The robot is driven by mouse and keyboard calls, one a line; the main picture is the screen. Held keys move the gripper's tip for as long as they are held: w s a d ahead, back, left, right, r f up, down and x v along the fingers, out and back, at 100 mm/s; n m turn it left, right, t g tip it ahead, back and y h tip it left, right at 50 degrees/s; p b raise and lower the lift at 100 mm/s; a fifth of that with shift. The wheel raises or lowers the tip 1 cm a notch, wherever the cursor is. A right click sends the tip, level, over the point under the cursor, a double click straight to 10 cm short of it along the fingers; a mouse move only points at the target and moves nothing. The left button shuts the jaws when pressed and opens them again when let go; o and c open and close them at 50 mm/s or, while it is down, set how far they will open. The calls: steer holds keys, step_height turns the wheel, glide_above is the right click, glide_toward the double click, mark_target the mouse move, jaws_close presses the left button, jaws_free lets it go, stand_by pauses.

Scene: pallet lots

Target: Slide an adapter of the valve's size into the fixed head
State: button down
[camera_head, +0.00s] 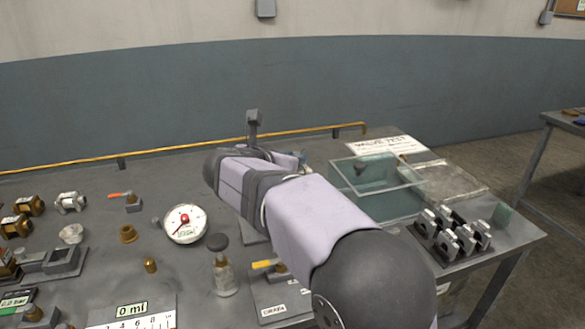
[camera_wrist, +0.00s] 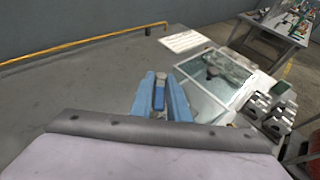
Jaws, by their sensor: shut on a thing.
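My gripper (camera_wrist: 161,82) shows its two blue fingers in the wrist view, pointing away over the bench beside the glass tank. It is shut on a small dark piece (camera_wrist: 159,97), mostly hidden between the fingers; I cannot tell its size or kind. In the head view my arm hides most of the gripper. A yellow-handled valve (camera_head: 264,264) sits on a labelled plate (camera_head: 285,307), partly behind my arm. Several grey clamp-like blocks (camera_head: 452,236) stand at right. I cannot make out the fixed head.
A clear tank (camera_head: 375,173) stands right of my gripper, with a paper sheet (camera_head: 390,145) behind it. A yellow pipe (camera_head: 180,147) runs along the back. The back left bench is clear.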

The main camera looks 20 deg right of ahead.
step_height(320, 180, up, 21)
steer(key=p, duration=2)
steer(key=shift+f, duration=0.15)
steer(key=shift+f, duration=0.1)
steer(key=w+a+f+n+t+y+b, duration=0.2)
steer(key=w+a+f+b, duration=0.25)
steer(key=a+f, duration=0.65)
steer(key=w+a+f+n+t+y+b, duration=0.25)
steer(key=w+a+f, duration=0.25)
steer(key=a+f, duration=0.7)
steer(key=shift+g, duration=0.45)
steer(key=shift+a+f, duration=0.25)
steer(key=shift+f, duration=1.05)
steer(key=shift+a+f, duration=0.3)
steer(key=shift+f, duration=1.05)
steer(key=shift+a+f, duration=0.25)
steer(key=shift+f, duration=1.05)
steer(key=shift+f, duration=0.25)
steer(key=c, duration=1.7)
jaws_free()
steer(key=shift+s, duration=0.1)
